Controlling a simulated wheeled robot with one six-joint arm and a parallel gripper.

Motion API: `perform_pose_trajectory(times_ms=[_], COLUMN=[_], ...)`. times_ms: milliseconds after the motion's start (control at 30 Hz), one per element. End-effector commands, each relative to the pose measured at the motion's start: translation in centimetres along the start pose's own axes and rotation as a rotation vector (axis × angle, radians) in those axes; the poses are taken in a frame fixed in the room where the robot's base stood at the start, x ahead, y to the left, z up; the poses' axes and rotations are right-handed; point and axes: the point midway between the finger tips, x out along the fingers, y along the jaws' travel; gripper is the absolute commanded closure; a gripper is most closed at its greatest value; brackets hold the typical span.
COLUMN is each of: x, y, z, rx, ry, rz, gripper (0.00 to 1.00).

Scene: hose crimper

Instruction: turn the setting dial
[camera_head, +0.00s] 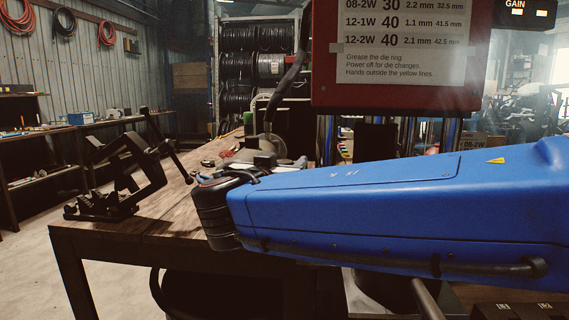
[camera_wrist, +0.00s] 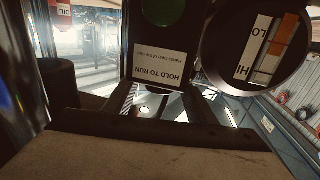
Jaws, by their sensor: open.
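In the wrist view, which looks upside down, a round black-rimmed face (camera_wrist: 252,50) marked LO and HI fills the upper right. It has orange and white bands. I cannot tell if it is the setting dial or a gauge. A HOLD TO RUN label (camera_wrist: 162,66) sits left of it, with a green button (camera_wrist: 157,10) above the label in the picture. I see no other dial in either view. In the head view my blue arm reaches leftward across the front of the machine.
A red panel with a settings chart (camera_head: 402,45) hangs above my arm. A wooden bench (camera_head: 165,215) holds a black clamp-like fixture (camera_head: 125,175) at the left. A broad dark-edged beige surface (camera_wrist: 140,158) crosses the bottom of the wrist view. Open floor lies left.

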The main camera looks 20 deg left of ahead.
Motion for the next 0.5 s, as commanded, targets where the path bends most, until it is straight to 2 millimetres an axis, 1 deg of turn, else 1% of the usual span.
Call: perform_pose_trajectory(times_ms=[33, 67, 100, 167, 200, 367, 500], x=[-0.01, -0.02, -0.02, -0.02, -0.03, -0.02, 0.01], y=[0.0, 0.0, 0.0, 0.0, -0.01, -0.04, -0.21], z=[0.0, 0.0, 0.0, 0.0, 0.0, 0.02, 0.01], rx=[0.0, 0.0, 0.0, 0.0, 0.0, 0.0, 0.0], ry=[0.0, 0.0, 0.0, 0.0, 0.0, 0.0, 0.001], rz=[0.0, 0.0, 0.0, 0.0, 0.0, 0.005, 0.058], gripper=[0.49, 0.56, 0.66, 0.8, 0.9, 0.9, 0.9])
